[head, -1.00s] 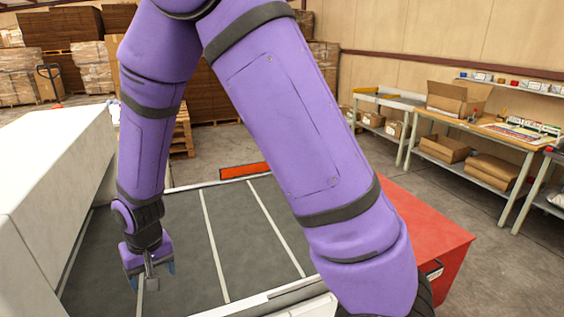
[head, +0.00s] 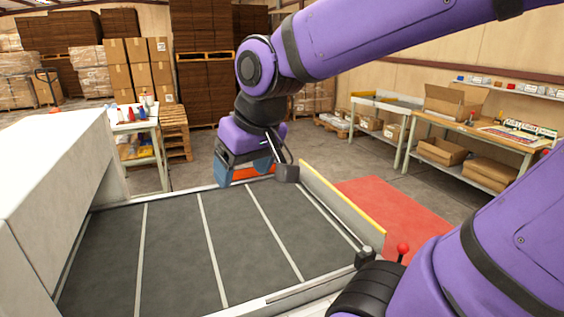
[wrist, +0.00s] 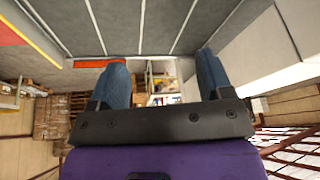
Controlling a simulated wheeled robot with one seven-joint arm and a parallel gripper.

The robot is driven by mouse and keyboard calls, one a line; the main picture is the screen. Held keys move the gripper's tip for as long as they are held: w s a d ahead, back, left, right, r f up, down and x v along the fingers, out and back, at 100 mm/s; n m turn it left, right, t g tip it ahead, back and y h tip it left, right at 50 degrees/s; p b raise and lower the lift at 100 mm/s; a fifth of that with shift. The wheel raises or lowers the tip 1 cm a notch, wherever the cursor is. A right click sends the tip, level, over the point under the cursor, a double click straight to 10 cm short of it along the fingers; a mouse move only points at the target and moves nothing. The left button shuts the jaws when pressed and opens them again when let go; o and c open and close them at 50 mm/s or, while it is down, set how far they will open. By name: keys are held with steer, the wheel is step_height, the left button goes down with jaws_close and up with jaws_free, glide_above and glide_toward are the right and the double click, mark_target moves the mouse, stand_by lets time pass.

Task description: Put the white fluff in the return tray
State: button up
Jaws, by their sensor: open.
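I see no white fluff in either view, and nothing that I can clearly tell is the return tray. My gripper (head: 243,172) hangs above the far edge of the dark, striped bed, its blue fingers apart with nothing seen between them. In the wrist view my gripper (wrist: 162,78) also shows its two blue fingers wide apart and empty.
The dark bed (head: 180,250) is bare, with a white housing (head: 50,160) at left and a yellow-edged panel (head: 340,205) at right. Beyond it are a red surface (head: 400,205), an orange-red piece (head: 240,174) and a bottle table (head: 135,125). A red-knobbed lever (head: 403,248) stands near my arm.

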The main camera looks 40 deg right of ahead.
steer(key=s+d+r, duration=0.2)
steer(key=s, duration=0.4)
steer(key=shift+s+d+r+t+h, duration=0.15)
steer(key=shift+s+d+t+h, duration=0.15)
steer(key=shift+s+t, duration=0.1)
steer(key=shift+c, duration=0.5)
stand_by(0.7)
